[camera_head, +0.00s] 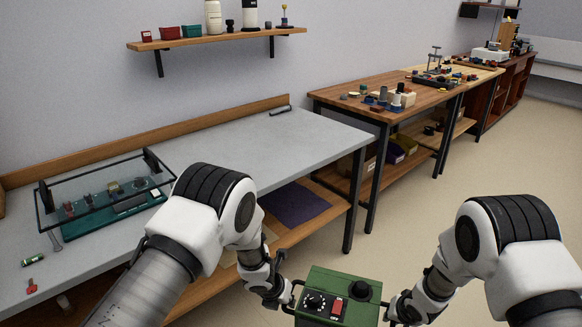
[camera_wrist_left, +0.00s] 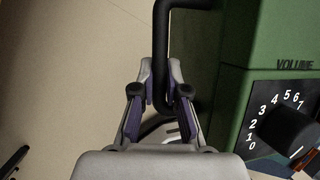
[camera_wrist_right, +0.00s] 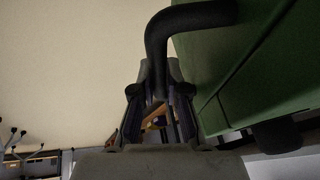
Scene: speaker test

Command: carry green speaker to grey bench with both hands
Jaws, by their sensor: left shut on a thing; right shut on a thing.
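The green speaker (camera_head: 338,293) is at the bottom middle of the head view, held up in front of me over the floor. Its panel has a black volume knob (camera_wrist_left: 288,131) and a red part. My left gripper (camera_head: 287,296) is shut on the black handle (camera_wrist_left: 160,50) at the speaker's left side. My right gripper (camera_head: 392,308) is shut on the black handle (camera_wrist_right: 185,22) at its right side. The grey bench (camera_head: 215,165) stands ahead to the left. The speaker is apart from the bench. Its lower part is cut off by the frame.
On the bench, a glass-topped fixture with a green base (camera_head: 115,210) stands at the left, with a green battery-like piece (camera_head: 33,260) and a red piece (camera_head: 32,286) near the front. A wooden table (camera_head: 400,110) with parts stands beyond.

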